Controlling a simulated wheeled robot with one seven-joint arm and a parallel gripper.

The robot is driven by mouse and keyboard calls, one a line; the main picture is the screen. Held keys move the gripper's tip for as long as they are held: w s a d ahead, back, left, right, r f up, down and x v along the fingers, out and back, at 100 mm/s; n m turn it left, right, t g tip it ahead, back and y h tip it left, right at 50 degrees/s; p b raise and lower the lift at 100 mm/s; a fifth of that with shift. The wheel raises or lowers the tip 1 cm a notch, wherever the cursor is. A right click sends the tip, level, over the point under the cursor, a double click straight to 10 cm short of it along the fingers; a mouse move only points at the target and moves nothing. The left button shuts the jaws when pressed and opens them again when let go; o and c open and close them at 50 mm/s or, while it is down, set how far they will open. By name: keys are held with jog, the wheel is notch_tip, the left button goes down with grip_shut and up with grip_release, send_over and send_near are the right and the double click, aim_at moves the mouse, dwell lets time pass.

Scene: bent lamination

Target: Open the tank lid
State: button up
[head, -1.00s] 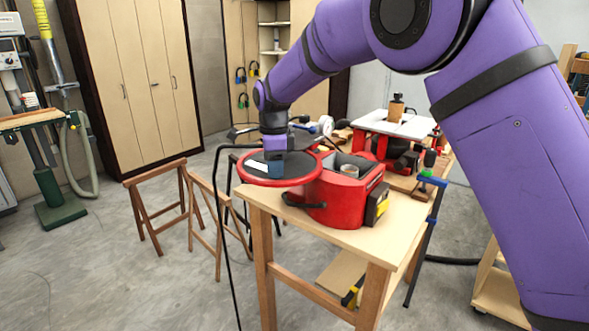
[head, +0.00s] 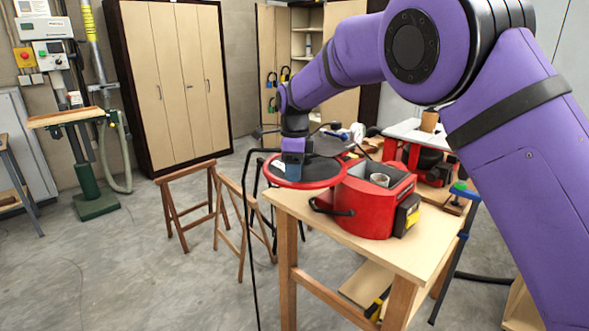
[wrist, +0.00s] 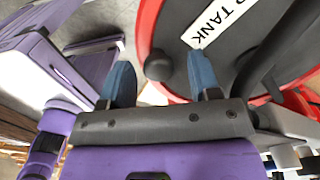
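The tank lid is a round dark disc with a red rim (head: 305,186), beside the red machine body (head: 365,206) on the wooden table. In the wrist view its dark face (wrist: 235,60) fills the upper right, with a white label (wrist: 217,22) reading "TANK". A dark rounded knob (wrist: 158,66) shows near the rim, in the gap between my fingers. My gripper (head: 292,172) is over the lid in the head view. Its two blue fingers (wrist: 160,82) are apart, with no clear contact on the knob. My gripper hides part of the lid, and I cannot tell whether it is raised.
The wooden table (head: 335,238) holds the red machine and a white-topped red tool (head: 415,132) behind it. A blue and green clamp (head: 462,205) is at its right edge. A wooden trestle (head: 190,205) stands left. The floor at lower left is clear.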

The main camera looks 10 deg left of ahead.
notch_tip(320, 180, up, 11)
dwell(0.8)
jog(key=shift+f, duration=0.1)
jog(key=s+d+r+n+t, duration=0.1)
jog(key=s+d+r+n, duration=0.3)
jog(key=d, duration=0.5)
jog(key=s+d+r+n+y, duration=0.1)
jog(key=s+d+r, duration=0.3)
jog(key=d, duration=0.5)
jog(key=s+d+r+n+t, duration=0.1)
jog(key=s+d+r+n, duration=0.2)
jog(key=s+d, duration=0.5)
jog(key=s+d+f+n+t, duration=0.1)
jog(key=s+d+f+n, duration=0.2)
jog(key=s, duration=0.4)
jog(key=s+d+f+n+t, duration=0.1)
jog(key=s+d+f+n, duration=0.2)
jog(key=s+d, duration=0.3)
jog(key=s+d+f+n+t+h, duration=0.1)
jog(key=s+d+n, duration=0.3)
jog(key=s, duration=0.5)
jog(key=shift+s+d+f, duration=0.4)
jog(key=shift+d+f, duration=0.25)
jog(key=shift+f, duration=0.25)
